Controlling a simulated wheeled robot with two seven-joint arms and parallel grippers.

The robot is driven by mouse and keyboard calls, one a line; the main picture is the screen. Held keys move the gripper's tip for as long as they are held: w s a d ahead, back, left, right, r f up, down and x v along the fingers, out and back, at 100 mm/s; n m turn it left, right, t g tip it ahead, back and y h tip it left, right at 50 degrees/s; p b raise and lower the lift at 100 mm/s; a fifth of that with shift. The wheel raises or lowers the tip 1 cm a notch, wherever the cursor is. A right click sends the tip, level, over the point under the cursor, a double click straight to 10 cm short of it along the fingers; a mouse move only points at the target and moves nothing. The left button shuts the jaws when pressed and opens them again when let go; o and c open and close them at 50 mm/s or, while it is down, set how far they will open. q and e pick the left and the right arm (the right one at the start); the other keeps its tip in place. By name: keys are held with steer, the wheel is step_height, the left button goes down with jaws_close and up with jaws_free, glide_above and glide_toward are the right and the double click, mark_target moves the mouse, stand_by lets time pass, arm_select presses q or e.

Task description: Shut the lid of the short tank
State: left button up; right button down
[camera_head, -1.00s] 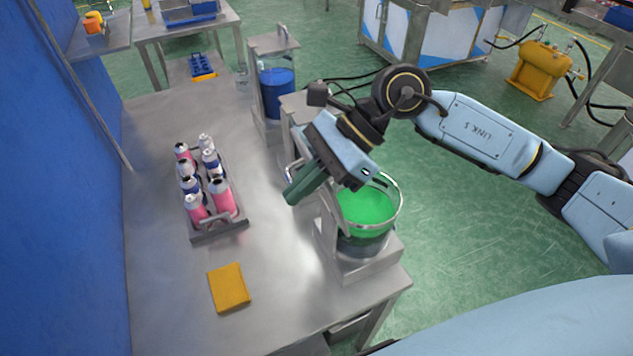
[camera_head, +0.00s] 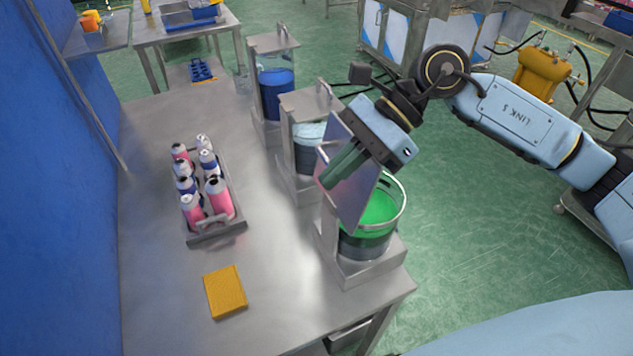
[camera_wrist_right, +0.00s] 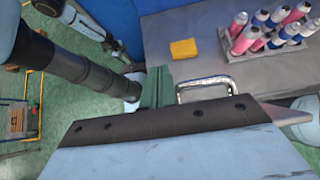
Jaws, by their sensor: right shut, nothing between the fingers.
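The short tank (camera_head: 362,245) holds green liquid (camera_head: 381,207) and stands at the near right edge of the table. Its lid (camera_head: 352,205) is a grey plate standing steeply tilted at the tank's left side, so the mouth is uncovered. My right gripper (camera_head: 330,180) has its green fingers closed with nothing between them. The fingers overlap the lid's face in the head view; contact cannot be told for certain. In the right wrist view the fingers (camera_wrist_right: 155,88) are beside a metal handle (camera_wrist_right: 205,84), apparently the lid's. My left gripper is out of view.
A middle tank (camera_head: 303,150) and a taller tank with blue liquid (camera_head: 277,90) stand behind in a row. A tray (camera_head: 218,232) of several bottles and a yellow sponge (camera_head: 225,292) lie on the table (camera_head: 165,270) to the left.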

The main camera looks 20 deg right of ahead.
steer(key=shift+v, duration=3.7)
steer(key=shift+a, duration=0.2)
